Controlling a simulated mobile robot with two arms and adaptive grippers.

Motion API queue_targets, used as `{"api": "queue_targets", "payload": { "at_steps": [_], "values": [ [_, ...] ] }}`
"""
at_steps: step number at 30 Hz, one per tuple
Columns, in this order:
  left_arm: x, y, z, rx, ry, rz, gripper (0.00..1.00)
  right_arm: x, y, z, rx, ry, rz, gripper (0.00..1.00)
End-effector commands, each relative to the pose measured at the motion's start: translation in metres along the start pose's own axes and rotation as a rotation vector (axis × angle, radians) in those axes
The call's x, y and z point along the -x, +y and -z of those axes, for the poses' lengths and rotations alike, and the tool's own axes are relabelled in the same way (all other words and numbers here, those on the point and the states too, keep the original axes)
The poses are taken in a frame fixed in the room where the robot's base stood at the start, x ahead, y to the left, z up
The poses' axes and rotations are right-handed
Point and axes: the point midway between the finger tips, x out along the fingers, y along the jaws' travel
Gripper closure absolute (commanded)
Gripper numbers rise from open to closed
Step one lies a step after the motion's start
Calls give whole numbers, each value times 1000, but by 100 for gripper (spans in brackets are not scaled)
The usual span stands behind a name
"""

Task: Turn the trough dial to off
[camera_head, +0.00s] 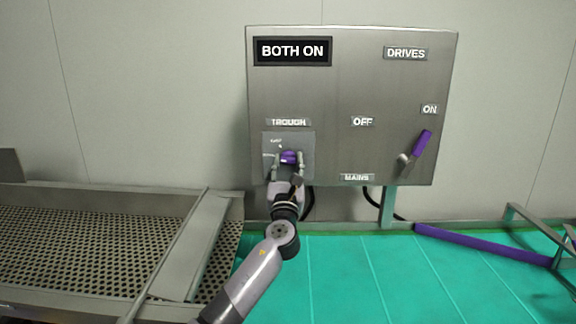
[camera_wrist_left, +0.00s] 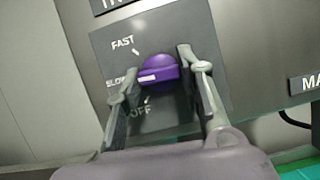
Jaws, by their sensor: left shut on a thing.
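The trough dial (camera_head: 289,157) is a purple knob on a small grey plate (camera_head: 307,142) under the TROUGH label. In the left wrist view the dial (camera_wrist_left: 160,72) has a white pointer mark turned left, toward SLOW. The FAST mark (camera_wrist_left: 122,43) is above and the OFF mark (camera_wrist_left: 141,110) is below, partly covered by a finger. My left gripper (camera_head: 288,165) is at the plate, with one finger on each side of the dial, shut on it. My right gripper is not in view.
The steel panel (camera_head: 343,85) has a BOTH ON display (camera_head: 292,51) and a purple-handled lever (camera_head: 421,145) near ON at the right. A perforated trough (camera_head: 90,240) lies at left. A green belt (camera_head: 380,275) and purple bar (camera_head: 480,245) lie below.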

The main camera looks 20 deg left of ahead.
Motion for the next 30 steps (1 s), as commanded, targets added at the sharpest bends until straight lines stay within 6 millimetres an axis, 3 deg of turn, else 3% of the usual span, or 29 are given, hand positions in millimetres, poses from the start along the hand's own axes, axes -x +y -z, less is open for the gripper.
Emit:
{"api": "queue_targets", "payload": {
  "at_steps": [11, 21, 30],
  "values": [
    [2, -3, 4, 145, -1, -58, 93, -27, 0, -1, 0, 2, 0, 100],
    [2, -5, 4, 423, 0, -173, 93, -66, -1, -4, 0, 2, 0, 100],
    [1, -5, 1, 643, 0, -265, 93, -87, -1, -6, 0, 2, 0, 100]
  ]
}}
